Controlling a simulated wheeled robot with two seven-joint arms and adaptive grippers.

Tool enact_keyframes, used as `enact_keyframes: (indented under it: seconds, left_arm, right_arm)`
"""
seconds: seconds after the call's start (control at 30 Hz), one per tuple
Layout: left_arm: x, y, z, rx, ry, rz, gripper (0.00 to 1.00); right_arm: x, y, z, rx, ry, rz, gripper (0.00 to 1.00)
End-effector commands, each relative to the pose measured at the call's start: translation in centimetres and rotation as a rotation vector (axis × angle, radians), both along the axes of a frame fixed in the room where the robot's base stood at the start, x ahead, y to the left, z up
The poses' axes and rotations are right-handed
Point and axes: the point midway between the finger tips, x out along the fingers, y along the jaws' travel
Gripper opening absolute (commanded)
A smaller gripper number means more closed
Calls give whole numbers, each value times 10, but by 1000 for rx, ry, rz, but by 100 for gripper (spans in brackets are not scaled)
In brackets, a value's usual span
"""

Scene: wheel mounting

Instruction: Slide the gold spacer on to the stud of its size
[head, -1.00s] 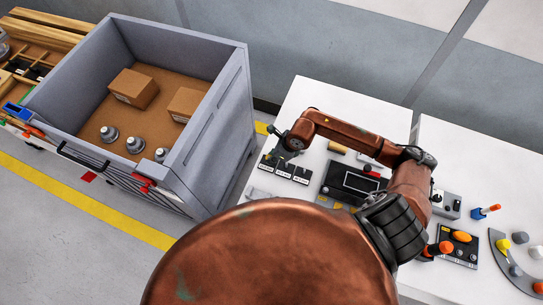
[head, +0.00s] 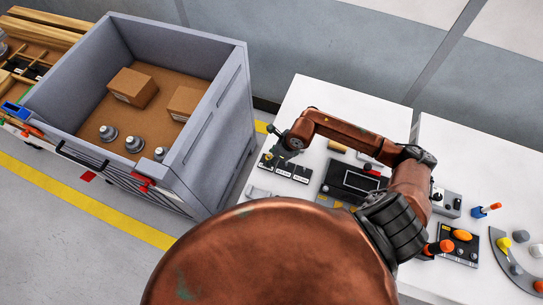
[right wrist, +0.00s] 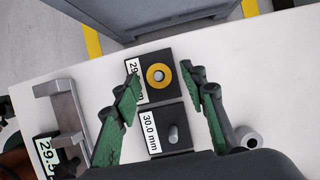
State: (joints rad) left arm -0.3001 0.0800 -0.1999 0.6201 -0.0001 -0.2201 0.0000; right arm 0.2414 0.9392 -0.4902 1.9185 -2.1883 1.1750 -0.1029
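The gold spacer (right wrist: 158,75) is a ring around the pale stud of a black block (right wrist: 180,92) with a partly hidden label starting "29", in the right wrist view. My right gripper (right wrist: 160,80) has its green fingers spread on either side of the spacer, with a gap on each side. A second black block, labelled 30.0 mm, has a bare grey stud (right wrist: 173,134) nearer the gripper's base. In the head view my right gripper (head: 284,153) is over the row of labelled blocks (head: 285,171). My left gripper is not in view.
A silver ring (right wrist: 247,138) lies right of the blocks and a grey bracket (right wrist: 62,110) stands left. The white table (head: 315,100) also carries a dark device (head: 350,183) and several control boxes. A grey bin (head: 215,110) with cartons stands beyond the table's left edge.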

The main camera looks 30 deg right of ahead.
Motion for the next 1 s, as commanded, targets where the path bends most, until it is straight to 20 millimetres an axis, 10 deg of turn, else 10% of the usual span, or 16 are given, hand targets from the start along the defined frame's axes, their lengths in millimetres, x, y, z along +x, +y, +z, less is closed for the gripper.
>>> enact_keyframes:
  seconds: [0.27, 1.0]
  left_arm:
    - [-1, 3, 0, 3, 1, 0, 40]
    - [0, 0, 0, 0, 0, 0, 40]
  right_arm:
    - [-1, -2, 5, -1, -1, 0, 39]
    - [-35, -31, 109, -1, -1, 0, 39]
